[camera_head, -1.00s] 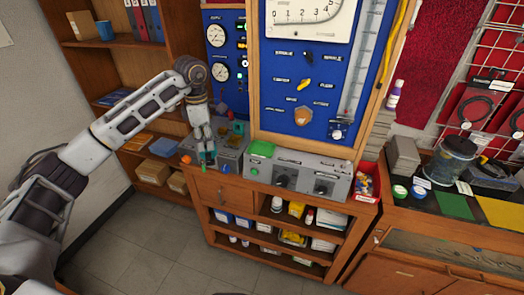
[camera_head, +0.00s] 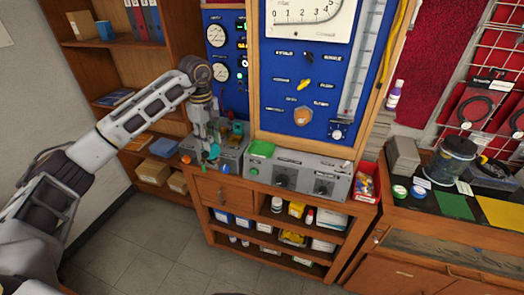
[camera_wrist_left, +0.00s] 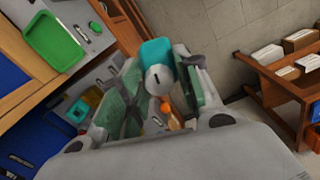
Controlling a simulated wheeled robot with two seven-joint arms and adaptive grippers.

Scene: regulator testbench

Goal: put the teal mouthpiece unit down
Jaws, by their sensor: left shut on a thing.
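The teal mouthpiece unit (camera_head: 214,151) is at the tip of my left gripper (camera_head: 208,147) in the head view, above the front part of the left grey bench unit (camera_head: 232,158). In the left wrist view the teal mouthpiece unit (camera_wrist_left: 156,52) has a teal body and a pale round end with a dark slot. It sits between the two green-padded fingers of my left gripper (camera_wrist_left: 163,85), which is shut on it. Whether it touches the bench unit is unclear. My right gripper is in neither view.
An orange knob (camera_head: 187,159) and a blue knob (camera_head: 225,169) are on the left grey unit's front. A green tray (camera_head: 262,149) lies on the grey control box (camera_head: 300,173) to the right. The blue gauge panel (camera_head: 228,92) rises behind. A red bin (camera_head: 368,182) stands further right.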

